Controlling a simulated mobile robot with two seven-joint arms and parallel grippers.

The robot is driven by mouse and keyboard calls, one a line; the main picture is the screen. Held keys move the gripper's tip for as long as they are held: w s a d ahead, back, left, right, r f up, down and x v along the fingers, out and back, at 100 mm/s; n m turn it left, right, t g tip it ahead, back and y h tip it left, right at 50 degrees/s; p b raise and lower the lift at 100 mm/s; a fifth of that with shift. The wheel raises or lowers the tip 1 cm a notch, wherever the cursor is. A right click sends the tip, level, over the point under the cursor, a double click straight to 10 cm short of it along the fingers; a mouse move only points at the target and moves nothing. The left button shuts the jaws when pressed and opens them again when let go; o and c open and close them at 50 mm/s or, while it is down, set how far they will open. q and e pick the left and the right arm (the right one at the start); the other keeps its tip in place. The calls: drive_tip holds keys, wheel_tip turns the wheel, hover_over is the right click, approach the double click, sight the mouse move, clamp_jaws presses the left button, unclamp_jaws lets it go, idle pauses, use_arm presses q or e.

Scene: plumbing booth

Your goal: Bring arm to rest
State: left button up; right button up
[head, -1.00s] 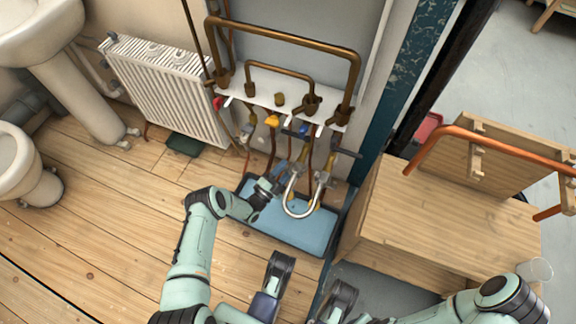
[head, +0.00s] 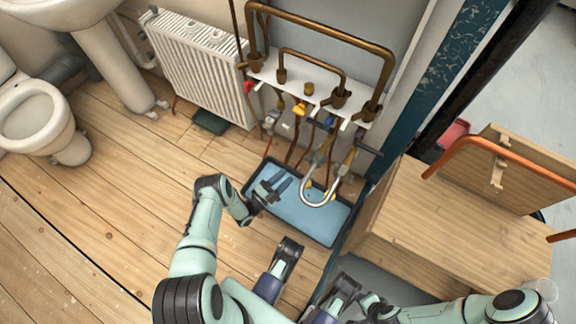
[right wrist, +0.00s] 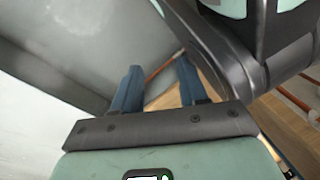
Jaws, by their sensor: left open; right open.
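My left arm comes in from the left in the head view, bent at the elbow. Its left gripper (head: 277,190) is open over the left part of a blue tray (head: 310,222) on the floor. Nothing shows between its fingers, and it is left of and apart from a silver U-shaped pipe (head: 318,202). My right gripper (right wrist: 158,75) is open and empty in the right wrist view, its two blue fingers apart. In the head view I cannot clearly make out the right fingers.
Copper pipes (head: 335,30) and valves sit on a white panel above the tray. A wooden bench (head: 455,230) with an orange pipe (head: 500,150) stands at right. A radiator (head: 195,70) and toilet (head: 40,120) are at left.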

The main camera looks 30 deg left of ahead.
use_arm(q)
drive_tip(key=s+d+r+n+g+y+p, duration=0.2)
drive_tip(key=s+d+r+n+g+p, duration=0.1)
drive_tip(key=s+r+n+g+p, duration=0.7)
drive_tip(key=s+d+r+n+g+y+p, duration=0.1)
drive_tip(key=s+d+r+n+g+p, duration=0.3)
drive_tip(key=s+r+n+g+p, duration=0.55)
drive_tip(key=s+d+r+m+g+h+p, duration=0.1)
drive_tip(key=s+d+r+p, duration=0.3)
drive_tip(key=s+d+r, duration=0.3)
drive_tip(key=shift+s+d+r, duration=0.15)
drive_tip(key=shift+d, duration=0.3)
use_arm(e)
drive_tip(key=s+a+r+g, duration=0.1)
drive_tip(key=s+a+r, duration=0.1)
drive_tip(key=r, duration=1.1)
drive_tip(key=s+a+r+n+g+y, duration=0.1)
drive_tip(key=a+r, duration=0.3)
drive_tip(key=r, duration=0.9)
drive_tip(key=shift+s+a+r+y, duration=0.15)
drive_tip(key=shift+s+y, duration=0.15)
drive_tip(key=shift+s, duration=0.5)
drive_tip(key=shift+w, duration=0.1)
